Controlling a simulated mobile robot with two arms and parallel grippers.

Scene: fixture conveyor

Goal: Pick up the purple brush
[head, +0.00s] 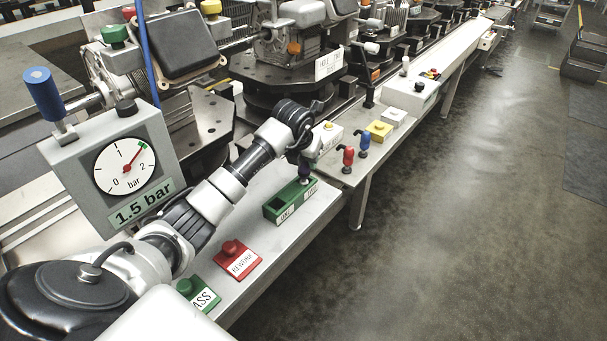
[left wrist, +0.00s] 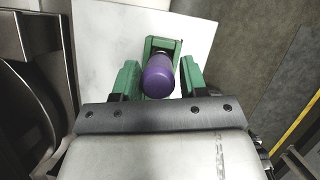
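The purple brush stands upright at the far end of the green two-compartment holder (head: 278,208). Only a small part of the brush (head: 305,167) shows in the head view, below my left gripper (head: 303,158). In the left wrist view the rounded purple top of the brush (left wrist: 158,78) lies between the two green fingers of my left gripper (left wrist: 160,80). The fingers are apart, with narrow gaps beside the brush. The green holder (left wrist: 163,44) shows behind it. The brush's lower end is hidden. My right gripper is out of view.
A red button plate (head: 238,262) and a green one (head: 203,294) lie nearer on the bench. Red (head: 348,160) and blue (head: 364,144) handled tools stand beyond the holder. A pressure gauge box (head: 122,165) stands left of my arm. The floor at right is clear.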

